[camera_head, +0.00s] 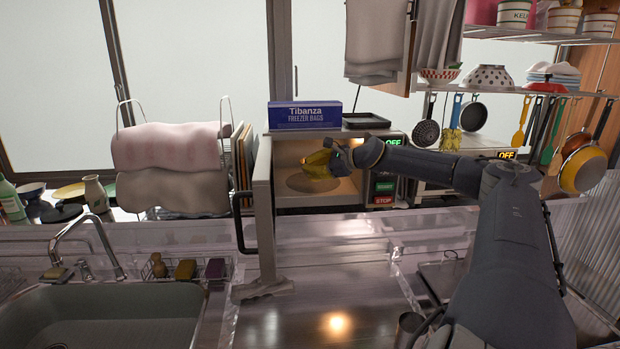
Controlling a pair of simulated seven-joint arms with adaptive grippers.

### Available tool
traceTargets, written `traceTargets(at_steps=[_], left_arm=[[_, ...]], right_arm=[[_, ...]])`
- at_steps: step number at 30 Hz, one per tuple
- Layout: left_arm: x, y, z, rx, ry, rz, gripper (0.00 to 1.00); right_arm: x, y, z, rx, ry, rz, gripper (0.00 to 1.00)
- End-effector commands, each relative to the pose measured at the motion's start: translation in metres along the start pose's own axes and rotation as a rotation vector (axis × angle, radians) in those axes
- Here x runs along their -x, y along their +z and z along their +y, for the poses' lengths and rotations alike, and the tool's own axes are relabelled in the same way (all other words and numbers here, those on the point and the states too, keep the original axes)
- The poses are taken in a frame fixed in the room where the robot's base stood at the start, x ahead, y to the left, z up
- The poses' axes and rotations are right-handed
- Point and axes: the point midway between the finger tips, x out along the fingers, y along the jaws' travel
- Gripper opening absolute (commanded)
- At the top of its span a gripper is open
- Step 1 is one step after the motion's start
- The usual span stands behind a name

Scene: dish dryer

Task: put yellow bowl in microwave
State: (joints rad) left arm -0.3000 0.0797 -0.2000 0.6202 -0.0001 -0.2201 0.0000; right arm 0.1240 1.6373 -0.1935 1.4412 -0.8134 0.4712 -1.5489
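The microwave (295,200) stands against the back of the counter with its lit cavity facing me. Its door (262,210) is swung open toward me on the left. The yellow bowl (318,168) is tilted at the cavity's opening, above the round plate (315,184) inside. My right gripper (334,160) reaches in from the right and is at the bowl's right edge. The fingers are small and partly hidden against the bowl, so I cannot tell whether they are shut on it. My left gripper is not in view.
A blue freezer bag box (304,115) and a black tray (366,120) lie on top of the microwave. A sink (110,315) is at the lower left. Utensils and pans hang at the right.

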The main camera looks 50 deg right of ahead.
Motion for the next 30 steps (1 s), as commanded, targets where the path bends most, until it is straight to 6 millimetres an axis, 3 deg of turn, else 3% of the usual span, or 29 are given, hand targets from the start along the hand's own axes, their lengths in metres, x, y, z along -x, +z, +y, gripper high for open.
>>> traceTargets(at_steps=[7, 16, 23, 24, 29, 30], left_arm=[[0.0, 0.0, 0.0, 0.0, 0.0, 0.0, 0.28], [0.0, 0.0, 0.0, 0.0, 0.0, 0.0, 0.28], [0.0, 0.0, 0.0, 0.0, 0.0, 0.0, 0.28], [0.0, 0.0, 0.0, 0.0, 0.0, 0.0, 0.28], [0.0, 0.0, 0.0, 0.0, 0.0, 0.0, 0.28], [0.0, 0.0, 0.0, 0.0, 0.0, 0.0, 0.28]], right_arm=[[-0.001, -0.004, 0.001, -0.001, -0.001, 0.0, 0.0], [-0.011, -0.026, 0.015, -0.002, -0.002, -0.001, 0.0], [-0.011, -0.028, 0.016, 0.0, -0.002, 0.0, 0.0], [-0.012, -0.029, 0.017, -0.001, 0.0, 0.001, 0.09], [-0.012, -0.029, 0.017, -0.001, 0.0, 0.001, 0.28], [-0.012, -0.029, 0.017, -0.001, 0.0, 0.001, 0.28]])
